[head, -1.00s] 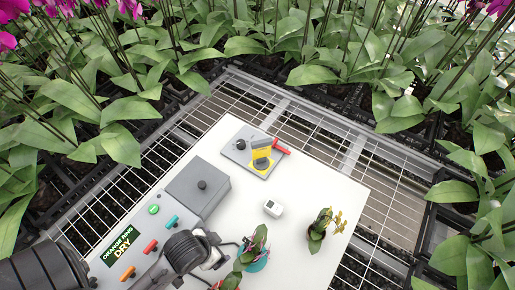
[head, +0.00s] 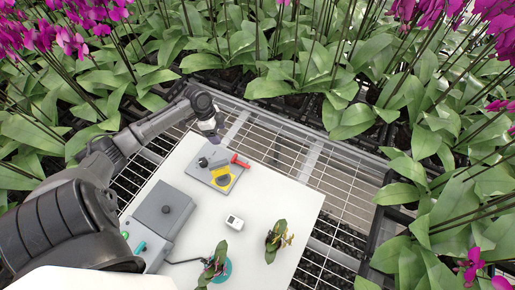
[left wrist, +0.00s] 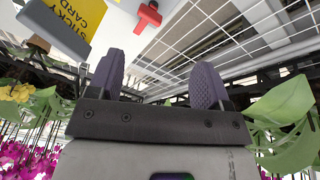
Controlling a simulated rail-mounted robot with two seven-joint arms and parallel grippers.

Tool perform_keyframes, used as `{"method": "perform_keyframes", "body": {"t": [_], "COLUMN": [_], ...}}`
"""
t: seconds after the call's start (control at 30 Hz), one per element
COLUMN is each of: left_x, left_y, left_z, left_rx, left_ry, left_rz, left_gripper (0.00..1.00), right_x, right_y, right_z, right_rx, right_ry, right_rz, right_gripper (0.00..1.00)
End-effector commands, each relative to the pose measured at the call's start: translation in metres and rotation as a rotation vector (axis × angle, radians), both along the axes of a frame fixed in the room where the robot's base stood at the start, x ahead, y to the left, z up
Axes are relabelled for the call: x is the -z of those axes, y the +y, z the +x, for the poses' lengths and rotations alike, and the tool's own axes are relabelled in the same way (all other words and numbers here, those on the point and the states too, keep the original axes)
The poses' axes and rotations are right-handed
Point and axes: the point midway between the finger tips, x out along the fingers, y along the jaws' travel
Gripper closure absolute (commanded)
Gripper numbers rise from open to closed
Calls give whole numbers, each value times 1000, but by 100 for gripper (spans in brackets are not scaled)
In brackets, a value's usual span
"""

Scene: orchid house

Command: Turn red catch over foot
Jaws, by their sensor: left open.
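The red catch (head: 240,161) sits at the far right corner of a grey base plate (head: 212,166) on the white table. A yellow card in a dark clamp-like fixture (head: 223,178) stands beside it on that plate. Which part is the foot I cannot tell for sure. My left gripper (head: 213,128) is beyond the table's far edge, behind and left of the catch, apart from it. In the left wrist view its two purple-grey fingers (left wrist: 159,80) are spread and empty. The red catch (left wrist: 147,15) shows there beyond the fingers, near the sticky card (left wrist: 76,22).
A grey box with a black knob (head: 166,209), a small white device (head: 234,222) and two potted plants (head: 217,264) (head: 277,239) stand on the white table (head: 255,203). Wire mesh benching (head: 305,160) surrounds it, with orchids behind and to the right.

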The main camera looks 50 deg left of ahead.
Motion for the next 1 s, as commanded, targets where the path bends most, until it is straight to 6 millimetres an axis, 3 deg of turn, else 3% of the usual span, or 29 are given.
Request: {"method": "perform_keyframes", "body": {"t": [0.2, 0.47, 1.0], "left_x": [-5, 4, 90], "left_y": [-12, -15, -48], "left_z": [5, 6, 21], "left_rx": [276, 385, 384], "left_ry": [-126, -162, -163], "left_rz": [-31, -13, -14], "left_gripper": [28, 28, 28], "right_x": [1, 3, 11], "right_y": [-1, -5, -3], "right_z": [-2, -5, -3], "right_rx": [-3, -11, -5], "right_ry": [4, 10, 6], "right_rz": [-5, -18, -9], "right_gripper": [28, 28, 28]}}
